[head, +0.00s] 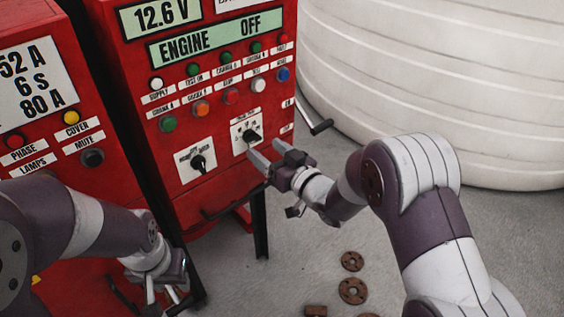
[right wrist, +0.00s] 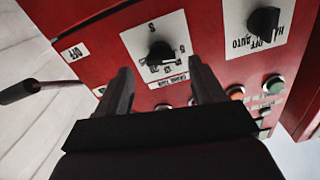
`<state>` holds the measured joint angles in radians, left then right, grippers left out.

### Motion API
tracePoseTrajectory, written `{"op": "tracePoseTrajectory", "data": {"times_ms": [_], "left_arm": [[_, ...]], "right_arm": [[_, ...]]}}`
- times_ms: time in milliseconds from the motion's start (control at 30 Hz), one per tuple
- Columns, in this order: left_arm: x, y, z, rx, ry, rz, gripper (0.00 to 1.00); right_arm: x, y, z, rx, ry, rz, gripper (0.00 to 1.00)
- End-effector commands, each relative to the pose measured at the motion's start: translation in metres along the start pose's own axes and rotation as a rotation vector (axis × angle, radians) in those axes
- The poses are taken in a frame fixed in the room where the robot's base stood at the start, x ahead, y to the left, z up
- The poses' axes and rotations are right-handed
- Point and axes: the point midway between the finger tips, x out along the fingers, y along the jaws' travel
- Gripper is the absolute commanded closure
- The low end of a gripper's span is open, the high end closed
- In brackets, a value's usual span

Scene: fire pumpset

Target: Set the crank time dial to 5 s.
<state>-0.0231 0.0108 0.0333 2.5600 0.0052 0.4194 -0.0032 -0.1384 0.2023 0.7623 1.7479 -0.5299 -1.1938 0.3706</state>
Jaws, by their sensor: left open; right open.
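The crank time dial (head: 250,135) is a black knob on a white plate on the red cabinet, right of a second black knob. In the right wrist view the crank time dial (right wrist: 161,53) shows upside down, just beyond and between my fingertips. Its exact setting is too small to read surely. My right gripper (head: 268,157) is open and empty, just below and in front of the dial; the right wrist view shows its two fingers (right wrist: 160,80) apart, not visibly touching the knob. My left gripper (head: 168,296) is open and empty, low at the left, away from the dial.
The hand-off-auto knob (head: 198,162) sits left of the dial, with lamps and buttons (head: 231,96) above. The display (head: 208,40) reads ENGINE OFF. A crank handle (head: 319,127) sticks out at the right. A second red cabinet (head: 60,110) is left, a white tank (head: 430,70) behind.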

Motion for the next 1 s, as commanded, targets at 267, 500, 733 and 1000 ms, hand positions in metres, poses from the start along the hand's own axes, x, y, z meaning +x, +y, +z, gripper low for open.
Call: {"op": "tracePoseTrajectory", "data": {"times_ms": [267, 500, 733, 1000], "left_arm": [[0.006, 0.000, 0.001, 0.000, 0.000, 0.000, 0.57], [0.007, 0.000, 0.001, 0.000, 0.000, 0.000, 0.57], [0.007, 0.000, 0.001, 0.000, 0.000, 0.000, 0.57], [0.007, 0.000, 0.001, 0.000, 0.000, 0.000, 0.57]], "right_arm": [[-0.068, 0.001, 0.000, 0.000, 0.001, 0.003, 0.32], [-0.085, 0.000, 0.000, 0.001, 0.001, 0.000, 0.32], [-0.084, 0.000, 0.000, 0.001, 0.001, -0.001, 0.32], [-0.088, 0.015, 0.032, -0.038, -0.149, 0.078, 0.32]]}}
